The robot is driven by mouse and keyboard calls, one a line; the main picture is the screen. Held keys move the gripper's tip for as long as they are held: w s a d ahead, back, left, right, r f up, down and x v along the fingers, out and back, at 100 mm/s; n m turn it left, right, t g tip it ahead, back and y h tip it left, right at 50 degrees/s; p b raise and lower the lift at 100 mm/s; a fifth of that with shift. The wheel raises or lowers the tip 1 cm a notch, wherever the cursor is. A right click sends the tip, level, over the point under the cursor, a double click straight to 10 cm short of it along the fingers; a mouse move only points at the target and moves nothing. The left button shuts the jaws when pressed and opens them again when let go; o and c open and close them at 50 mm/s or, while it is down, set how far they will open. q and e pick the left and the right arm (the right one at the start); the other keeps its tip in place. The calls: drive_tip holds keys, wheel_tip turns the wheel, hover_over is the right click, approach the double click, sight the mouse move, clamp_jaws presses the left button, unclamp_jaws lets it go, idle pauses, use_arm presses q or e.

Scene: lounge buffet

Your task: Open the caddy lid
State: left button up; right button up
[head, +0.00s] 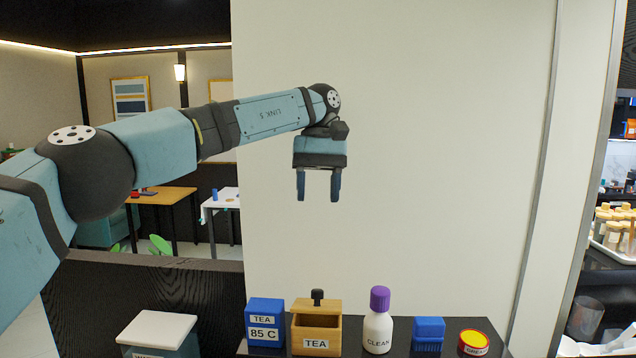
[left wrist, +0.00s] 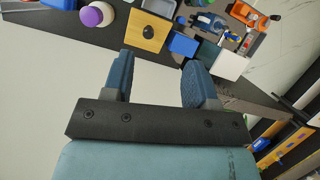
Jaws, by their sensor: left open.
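The caddy (head: 299,341) is a small wooden box labelled TEA on the dark counter in the head view. Its lid, with a dark knob (head: 317,296) on top, appears to be on the box. In the left wrist view the lid (left wrist: 140,25) shows from above as a yellowish square with the round dark knob (left wrist: 149,32). My left gripper (head: 318,190) is open and empty, fingers pointing down, high above the caddy and apart from it. Its fingers (left wrist: 158,70) also show in the left wrist view. My right gripper is not in view.
A blue TEA 85 C box (head: 265,312) stands close left of the caddy. A white bottle with a purple cap (head: 378,328) stands to its right, then a blue block (head: 428,333) and a red-yellow tin (head: 474,342). A white-topped box (head: 158,330) is at far left.

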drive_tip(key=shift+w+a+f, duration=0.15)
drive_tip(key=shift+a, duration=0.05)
